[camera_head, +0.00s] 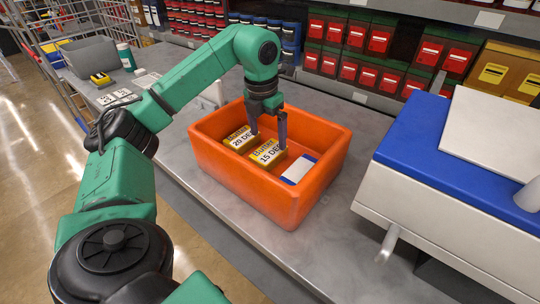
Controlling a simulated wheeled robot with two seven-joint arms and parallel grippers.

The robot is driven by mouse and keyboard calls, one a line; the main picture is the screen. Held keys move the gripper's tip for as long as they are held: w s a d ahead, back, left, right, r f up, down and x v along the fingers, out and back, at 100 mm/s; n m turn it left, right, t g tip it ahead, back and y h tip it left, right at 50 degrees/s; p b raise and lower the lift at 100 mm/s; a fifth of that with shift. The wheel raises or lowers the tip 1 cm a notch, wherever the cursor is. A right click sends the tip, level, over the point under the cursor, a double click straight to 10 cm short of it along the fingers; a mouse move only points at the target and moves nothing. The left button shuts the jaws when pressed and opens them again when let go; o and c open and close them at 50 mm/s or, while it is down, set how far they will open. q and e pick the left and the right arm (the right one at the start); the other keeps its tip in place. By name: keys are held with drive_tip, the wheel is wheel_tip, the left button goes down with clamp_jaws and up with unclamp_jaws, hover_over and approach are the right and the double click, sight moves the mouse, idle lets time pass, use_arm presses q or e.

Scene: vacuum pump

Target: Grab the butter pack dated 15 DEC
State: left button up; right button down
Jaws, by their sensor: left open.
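The butter pack marked 15 DEC (268,156) lies in the orange crate (247,193), yellow with a white label. A second butter pack marked 20 DEC (238,138) lies beside it, further back and to the left. My left gripper (268,143) reaches down into the crate from above. Its fingers are apart, one near the 20 DEC pack and one beside the 15 DEC pack's far right end. I cannot tell whether they touch either pack. My right gripper is not in view.
A white and blue pack (299,169) lies in the crate's right part. A white machine with a blue top (445,165) stands to the right on the grey counter (345,245). Stocked shelves (350,45) line the back. A grey bin (90,58) stands at the left.

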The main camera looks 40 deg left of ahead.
sight(269, 150)
use_arm(q)
wheel_tip(269, 150, down, 4)
drive_tip(key=shift+f+p, duration=0.1)
drive_tip(key=shift+p, duration=0.35)
drive_tip(key=shift+f, duration=0.25)
drive_tip(key=shift+w, duration=0.1)
drive_tip(key=shift+c, duration=0.6)
drive_tip(key=c, duration=1.4)
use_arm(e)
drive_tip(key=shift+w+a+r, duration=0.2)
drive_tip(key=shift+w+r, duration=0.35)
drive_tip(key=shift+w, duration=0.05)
use_arm(q)
drive_tip(key=shift+r, duration=0.1)
